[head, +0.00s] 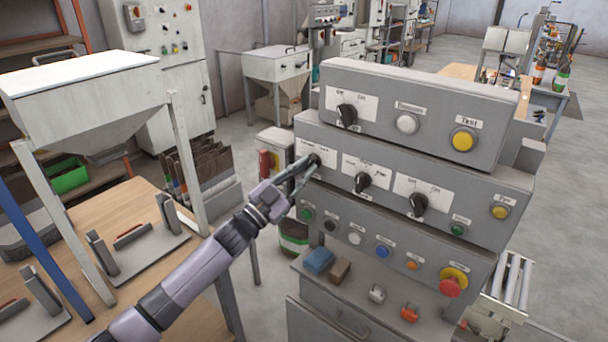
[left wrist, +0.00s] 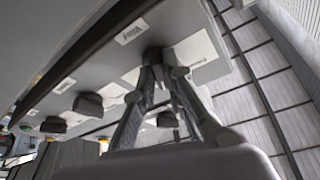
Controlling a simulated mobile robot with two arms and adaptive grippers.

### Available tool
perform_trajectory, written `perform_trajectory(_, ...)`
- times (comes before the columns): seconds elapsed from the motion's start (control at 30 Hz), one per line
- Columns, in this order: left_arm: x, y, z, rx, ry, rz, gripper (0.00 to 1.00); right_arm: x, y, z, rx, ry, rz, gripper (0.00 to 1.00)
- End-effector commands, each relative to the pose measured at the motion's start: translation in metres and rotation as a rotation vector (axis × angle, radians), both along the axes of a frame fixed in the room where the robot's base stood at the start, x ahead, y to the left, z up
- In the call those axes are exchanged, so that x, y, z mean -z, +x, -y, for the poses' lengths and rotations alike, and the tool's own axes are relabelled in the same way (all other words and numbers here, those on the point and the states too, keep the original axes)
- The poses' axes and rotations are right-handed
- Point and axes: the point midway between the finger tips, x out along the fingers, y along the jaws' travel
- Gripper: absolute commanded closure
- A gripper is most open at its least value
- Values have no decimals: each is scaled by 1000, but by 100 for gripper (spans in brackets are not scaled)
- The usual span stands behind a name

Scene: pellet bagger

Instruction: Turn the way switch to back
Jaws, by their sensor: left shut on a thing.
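The way switch (head: 315,160) appears to be the black knob at the left end of the panel's middle row. Its white label plate (head: 308,148) is partly covered by my gripper, and its lettering is too small to read surely. My left gripper (head: 307,167) is closed around this knob, its fingers reaching in from the lower left. In the left wrist view the fingertips (left wrist: 161,72) pinch the dark knob (left wrist: 152,54) beside a white plate (left wrist: 196,50). The knob's exact setting is hidden by the fingers. My right gripper is not in view.
Two more black knobs (head: 363,182) (head: 418,204) sit along the same row. Push buttons line the row below, with a red emergency stop (head: 451,285) at right. A blue block (head: 319,261) lies on the ledge. A wooden table (head: 150,225) with a white hopper stands left.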

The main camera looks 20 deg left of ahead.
Motion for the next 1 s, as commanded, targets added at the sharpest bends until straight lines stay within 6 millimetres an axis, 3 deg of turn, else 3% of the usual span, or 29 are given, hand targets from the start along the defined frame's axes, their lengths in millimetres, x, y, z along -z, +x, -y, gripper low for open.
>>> perform_trajectory(0.3,-3,1,-1,0,111,45,100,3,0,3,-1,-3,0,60)
perform_trajectory(0.83,-4,1,-2,-2,132,53,100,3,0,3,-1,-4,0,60)
perform_trajectory(0.87,-4,1,-2,-2,132,53,88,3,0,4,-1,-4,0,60)
perform_trajectory(1.0,-3,1,-1,-1,130,53,79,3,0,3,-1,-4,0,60)
